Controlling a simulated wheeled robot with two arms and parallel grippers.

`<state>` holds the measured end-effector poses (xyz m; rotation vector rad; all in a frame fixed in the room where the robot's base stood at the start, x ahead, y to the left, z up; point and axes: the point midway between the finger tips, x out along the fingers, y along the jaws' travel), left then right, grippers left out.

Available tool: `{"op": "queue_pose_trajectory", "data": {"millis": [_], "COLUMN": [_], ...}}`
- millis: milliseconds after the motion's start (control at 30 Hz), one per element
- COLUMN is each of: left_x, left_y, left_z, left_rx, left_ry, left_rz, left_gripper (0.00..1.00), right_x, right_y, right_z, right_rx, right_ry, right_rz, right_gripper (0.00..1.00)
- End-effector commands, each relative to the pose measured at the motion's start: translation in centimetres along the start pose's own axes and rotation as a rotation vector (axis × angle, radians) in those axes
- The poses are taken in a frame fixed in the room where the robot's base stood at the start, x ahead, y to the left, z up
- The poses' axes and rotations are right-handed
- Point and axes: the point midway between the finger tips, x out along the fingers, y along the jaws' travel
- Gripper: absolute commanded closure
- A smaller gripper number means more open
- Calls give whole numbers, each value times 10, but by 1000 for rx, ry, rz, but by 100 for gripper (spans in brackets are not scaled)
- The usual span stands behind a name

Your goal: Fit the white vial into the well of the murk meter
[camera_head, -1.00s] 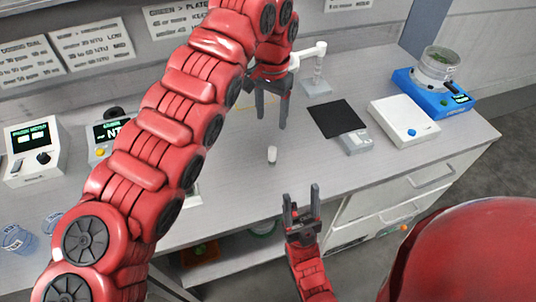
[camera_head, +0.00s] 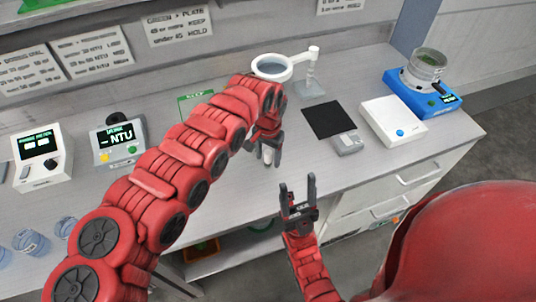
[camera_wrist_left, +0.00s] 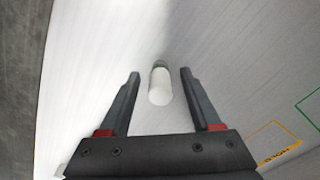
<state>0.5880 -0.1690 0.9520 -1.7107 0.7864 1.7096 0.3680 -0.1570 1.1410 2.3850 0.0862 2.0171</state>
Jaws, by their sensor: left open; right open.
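The white vial (camera_head: 267,155) stands on the counter, partly hidden by my left gripper. In the left wrist view the vial (camera_wrist_left: 160,88) is white with a greenish end, between the two fingers and apart from both. My left gripper (camera_head: 269,158) is open around it; its fingers (camera_wrist_left: 160,75) show on either side. My right gripper (camera_head: 298,185) is open and empty before the counter's front edge.
Another white meter (camera_head: 40,157) stands at far left. A ring magnifier (camera_head: 272,68), black mat (camera_head: 330,118), white box (camera_head: 394,121) and blue scale with a bowl (camera_head: 422,95) stand to the right. Blue-tinted jars (camera_head: 30,242) are at lower left.

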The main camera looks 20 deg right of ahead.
Motion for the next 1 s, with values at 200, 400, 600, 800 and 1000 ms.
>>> {"op": "queue_pose_trajectory", "data": {"millis": [200, 400, 600, 800, 1000], "left_x": [7, 7, 6, 6, 6], "left_y": [0, 0, 0, 0, 0], "left_z": [0, 0, 0, 0, 0], "left_rx": [-1, -1, -1, -1, -1], "left_ry": [1, 1, 0, 0, 0], "left_rz": [0, 0, 0, 0, 0], "left_gripper": [36, 65, 100, 100, 100], "right_x": [2, 2, 2, 2, 2], "right_y": [0, 0, 0, 0, 0], "right_z": [0, 0, 0, 0, 0], "right_rx": [0, 0, 0, 0, 0], "right_ry": [0, 0, 0, 0, 0], "right_rz": [0, 0, 0, 0, 0], "right_gripper": [42, 42, 42, 42, 42]}}
